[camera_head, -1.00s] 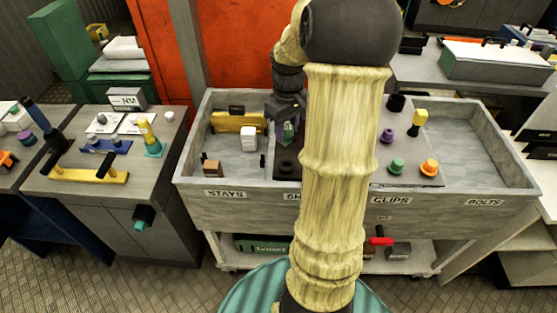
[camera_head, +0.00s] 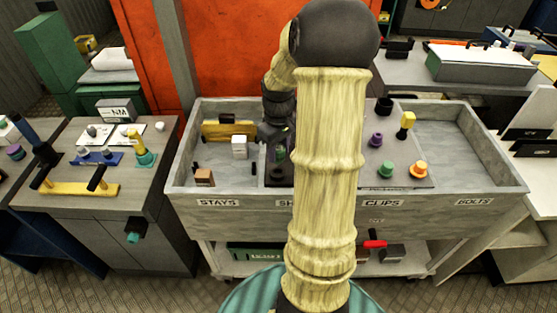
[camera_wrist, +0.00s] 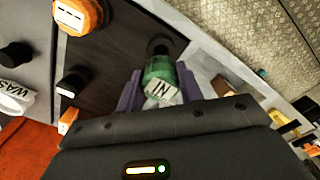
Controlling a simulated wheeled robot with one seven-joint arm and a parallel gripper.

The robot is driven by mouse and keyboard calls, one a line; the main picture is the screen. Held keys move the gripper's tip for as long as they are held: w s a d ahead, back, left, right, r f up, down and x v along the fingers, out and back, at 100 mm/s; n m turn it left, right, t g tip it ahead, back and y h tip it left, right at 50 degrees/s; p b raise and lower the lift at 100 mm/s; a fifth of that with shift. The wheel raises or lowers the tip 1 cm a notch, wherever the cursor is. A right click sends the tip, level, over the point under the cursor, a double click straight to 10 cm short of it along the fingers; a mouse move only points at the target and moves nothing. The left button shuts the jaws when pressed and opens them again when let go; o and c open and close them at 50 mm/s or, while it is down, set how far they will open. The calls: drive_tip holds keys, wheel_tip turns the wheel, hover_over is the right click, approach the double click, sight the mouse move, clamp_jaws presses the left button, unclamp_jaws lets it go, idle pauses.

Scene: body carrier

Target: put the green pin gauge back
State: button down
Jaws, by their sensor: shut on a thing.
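My gripper (camera_wrist: 160,85) is shut on a green piece (camera_wrist: 158,72) with a white label, held between its two purple fingers in the wrist view. In the head view the green piece (camera_head: 281,155) shows as a small spot below my dark wrist, partly hidden by my arm. It is over the dark board (camera_head: 277,182) in the grey tray. A dark round socket or knob (camera_wrist: 160,45) lies just beyond the green piece in the wrist view. I cannot tell whether they touch. Another green knob (camera_head: 386,169) stands on the board's right part.
The tray (camera_head: 250,208) has label strips along its front. A yellow block (camera_head: 228,130), a white block (camera_head: 239,147) and a brown block (camera_head: 204,177) sit at its left. Purple (camera_head: 376,139), orange (camera_head: 418,169) and yellow (camera_head: 407,122) knobs stand right of my arm.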

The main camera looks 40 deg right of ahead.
sight(278, 162)
drive_tip(key=shift+w+a+f+p, duration=0.1)
drive_tip(key=shift+f+p, duration=0.2)
drive_tip(key=shift+f, duration=0.9)
drive_tip(key=shift+a+f+p, duration=0.1)
drive_tip(key=shift+f+p, duration=0.2)
drive_tip(key=shift+f, duration=0.85)
drive_tip(key=c, duration=0.9)
unclamp_jaws()
drive_tip(key=shift+d, duration=0.1)
drive_tip(key=shift+f+b, duration=0.15)
drive_tip(key=shift+b, duration=0.15)
drive_tip(key=shift+f, duration=0.15)
drive_tip(key=r, duration=0.6)
drive_tip(key=r+b, duration=0.1)
drive_tip(key=r, duration=0.4)
drive_tip(key=r+b, duration=0.1)
drive_tip(key=r, duration=0.5)
drive_tip(key=shift+d+r, duration=0.25)
drive_tip(key=shift+r, duration=0.1)
